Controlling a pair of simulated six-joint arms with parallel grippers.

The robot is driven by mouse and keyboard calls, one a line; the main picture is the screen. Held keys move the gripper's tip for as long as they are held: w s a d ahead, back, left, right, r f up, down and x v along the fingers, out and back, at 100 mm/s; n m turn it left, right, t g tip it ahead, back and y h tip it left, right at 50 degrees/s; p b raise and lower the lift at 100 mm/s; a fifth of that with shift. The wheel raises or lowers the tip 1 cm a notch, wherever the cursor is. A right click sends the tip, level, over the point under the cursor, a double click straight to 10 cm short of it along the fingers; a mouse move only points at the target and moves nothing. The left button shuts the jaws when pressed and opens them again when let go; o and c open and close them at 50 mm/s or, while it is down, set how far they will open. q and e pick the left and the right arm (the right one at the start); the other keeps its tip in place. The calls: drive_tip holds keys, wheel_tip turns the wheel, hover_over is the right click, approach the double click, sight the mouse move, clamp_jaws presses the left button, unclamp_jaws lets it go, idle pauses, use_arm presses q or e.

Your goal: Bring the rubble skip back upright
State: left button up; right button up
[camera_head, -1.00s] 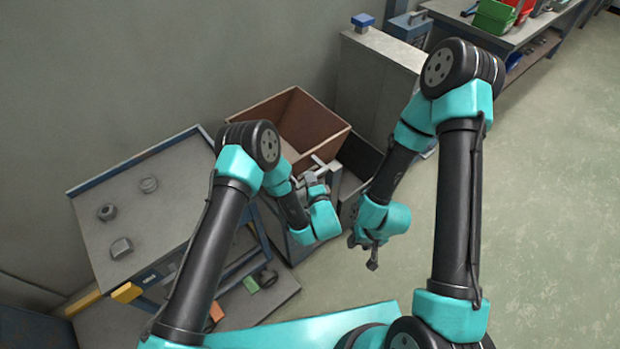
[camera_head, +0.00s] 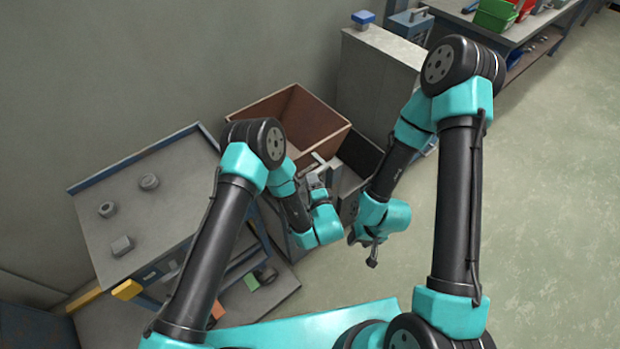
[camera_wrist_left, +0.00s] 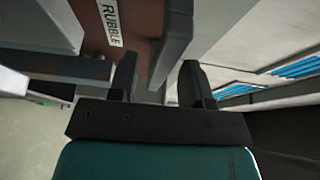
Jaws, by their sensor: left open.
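The rubble skip is a brown open-topped box (camera_head: 318,122) at the back centre of the head view. Its mouth faces up toward the camera, and I cannot tell its exact tilt. In the left wrist view its brown wall (camera_wrist_left: 135,12) carries a white RUBBLE label. My left gripper (camera_head: 317,178) is at the near side of the skip, partly hidden by its own wrist. In the left wrist view its fingers (camera_wrist_left: 158,82) are apart, with a grey bar (camera_wrist_left: 172,42) beyond and between them. My right gripper (camera_head: 373,260) hangs lower right, away from the skip; its jaw gap is unclear.
A grey-topped cart (camera_head: 165,215) with several small metal parts stands on the left. A grey cabinet (camera_head: 375,85) stands behind the skip, and a dark open bin (camera_head: 360,155) is right beside it. A bench (camera_head: 480,25) is at the back right. The floor on the right (camera_head: 540,200) is clear.

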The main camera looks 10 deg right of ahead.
use_arm(q)
drive_tip(key=s+d, duration=0.1)
drive_tip(key=s, duration=0.8)
drive_tip(key=shift+s, duration=0.4)
idle(0.4)
